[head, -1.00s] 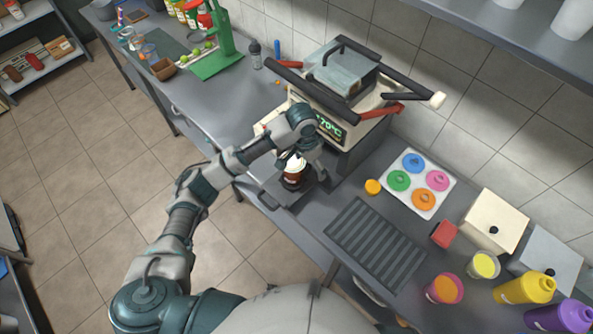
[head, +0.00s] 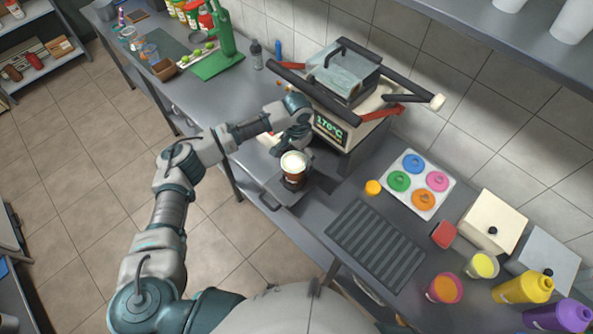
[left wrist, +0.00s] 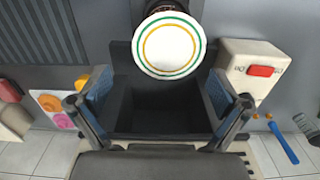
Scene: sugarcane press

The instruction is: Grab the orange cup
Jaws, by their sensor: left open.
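The orange cup (head: 445,289) stands on the counter at the lower right of the head view, with orange contents and a pinkish rim. My left gripper (left wrist: 158,98) is open and empty. In the head view it is far from the orange cup, up and left of it, beside the machine with the 170°C display (head: 331,130). A brown cup with a white top (head: 293,165) stands just in front of the gripper. Its white top with green and orange rings (left wrist: 168,45) shows beyond the fingertips in the left wrist view. My right gripper is not in view.
A yellow cup (head: 482,266) stands close to the orange cup. A yellow bottle (head: 524,288) and a purple bottle (head: 560,316) stand to its right. A dark ribbed grill plate (head: 375,245) and a tray of coloured rings (head: 418,184) lie between the machine and the cups.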

